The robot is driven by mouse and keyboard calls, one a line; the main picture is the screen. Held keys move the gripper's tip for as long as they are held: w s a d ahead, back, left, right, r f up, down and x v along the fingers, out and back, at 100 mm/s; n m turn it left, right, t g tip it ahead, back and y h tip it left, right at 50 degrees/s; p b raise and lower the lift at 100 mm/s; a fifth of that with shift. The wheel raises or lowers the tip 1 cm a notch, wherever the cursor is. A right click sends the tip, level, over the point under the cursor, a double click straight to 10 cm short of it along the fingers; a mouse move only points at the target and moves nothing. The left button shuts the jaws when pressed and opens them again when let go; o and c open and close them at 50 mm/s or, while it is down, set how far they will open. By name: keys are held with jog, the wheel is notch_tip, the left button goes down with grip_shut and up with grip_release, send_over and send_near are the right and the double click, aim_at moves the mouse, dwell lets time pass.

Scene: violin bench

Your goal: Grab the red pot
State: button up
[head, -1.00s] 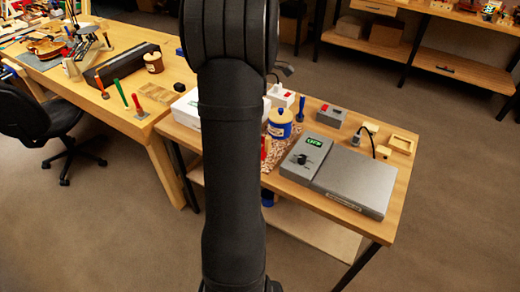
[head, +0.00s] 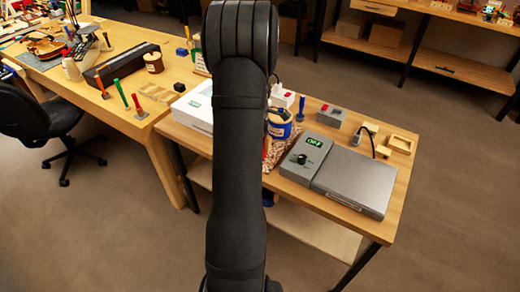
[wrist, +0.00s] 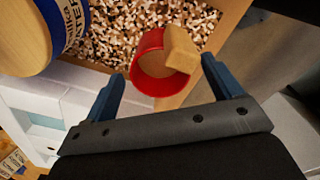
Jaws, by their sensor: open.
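In the head view my arm hides most of this area, and I cannot make out the pot clearly.
A blue-and-cream jar (wrist: 75,22) stands close to my left finger. Under it lies a speckled brown-and-white surface (wrist: 120,35). In the head view, a grey device with a green display (head: 300,158) and a flat grey case (head: 355,182) sit right on the wooden bench (head: 385,230).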

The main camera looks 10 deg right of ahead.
jog(key=shift+f, duration=0.8)
jog(key=c, duration=1.1)
jog(key=shift+r, duration=0.1)
